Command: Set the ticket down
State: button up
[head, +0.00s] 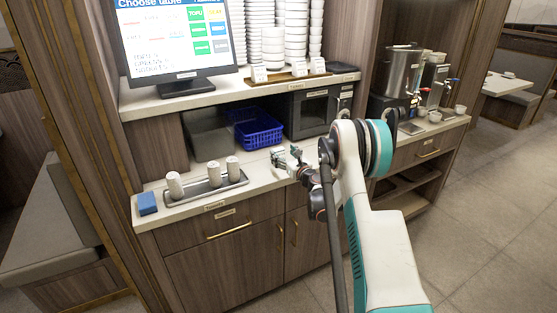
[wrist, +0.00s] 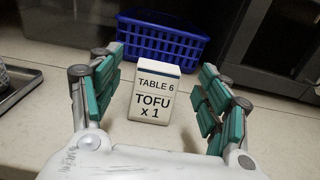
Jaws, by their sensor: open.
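The ticket (wrist: 152,94) is a small white block with a dark blue top edge, reading "TABLE 6 TOFU x 1". In the wrist view it stands upright on the pale counter (wrist: 55,130). In the head view my gripper (head: 287,156) is low over the counter, in front of the microwave. I cannot make out the ticket clearly there.
A blue basket (head: 257,131) sits behind the ticket, with a black microwave (head: 312,112) to its right. Small labelled cards (head: 318,65) stand on the shelf above.

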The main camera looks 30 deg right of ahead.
aim_at(280, 151)
jog(key=w, duration=0.2)
jog(key=w+f+b, duration=0.1)
jog(key=w, duration=0.1)
jog(key=shift+w+r, duration=0.15)
jog(key=shift+w, duration=0.25)
jog(key=c, duration=1.3)
